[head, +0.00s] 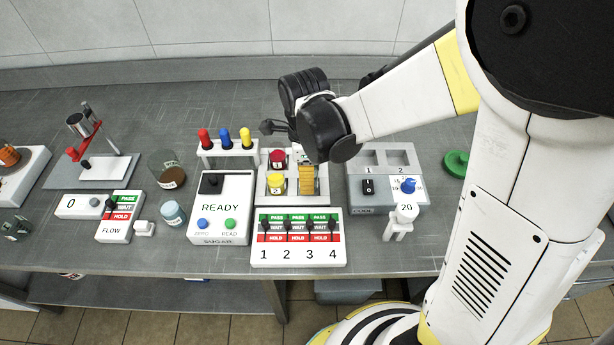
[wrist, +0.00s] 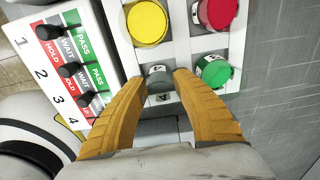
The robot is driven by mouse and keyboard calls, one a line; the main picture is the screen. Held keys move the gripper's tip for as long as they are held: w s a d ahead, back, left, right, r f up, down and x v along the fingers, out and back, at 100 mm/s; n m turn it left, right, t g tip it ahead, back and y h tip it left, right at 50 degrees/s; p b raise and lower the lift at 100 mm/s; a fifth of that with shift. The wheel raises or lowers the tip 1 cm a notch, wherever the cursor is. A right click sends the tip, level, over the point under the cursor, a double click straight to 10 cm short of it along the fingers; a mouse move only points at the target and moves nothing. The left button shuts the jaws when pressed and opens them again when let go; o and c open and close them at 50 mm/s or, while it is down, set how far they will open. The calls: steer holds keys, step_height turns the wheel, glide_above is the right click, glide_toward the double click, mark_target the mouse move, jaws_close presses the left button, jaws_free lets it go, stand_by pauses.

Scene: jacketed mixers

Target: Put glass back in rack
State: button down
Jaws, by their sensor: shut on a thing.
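My gripper (head: 306,190) is over the right part of a pale rack (head: 291,188) on the bench. In the wrist view, its two yellow fingers (wrist: 160,76) close on a small grey, see-through glass (wrist: 159,82). The glass is at the rack's near compartment; I cannot tell how deep it sits. The rack also holds a yellow-topped jar (wrist: 147,22), a red-topped jar (wrist: 218,12) and a green-topped jar (wrist: 213,71). The head view shows the yellow jar (head: 275,183) and red jar (head: 278,158); my gripper hides the held glass there.
A PASS/WAIT/HOLD lever panel (head: 298,254) stands in front of the rack. A READY sugar unit (head: 220,220) is to the left, with coloured-handled tools (head: 225,150) behind it. A numbered two-bay unit (head: 386,207) is to the right. Bare bench lies around a green disc (head: 456,163).

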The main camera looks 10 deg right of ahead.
steer(key=shift+c, duration=2.2)
jaws_free()
steer(key=shift+r+p, duration=2.35)
steer(key=shift+r, duration=0.65)
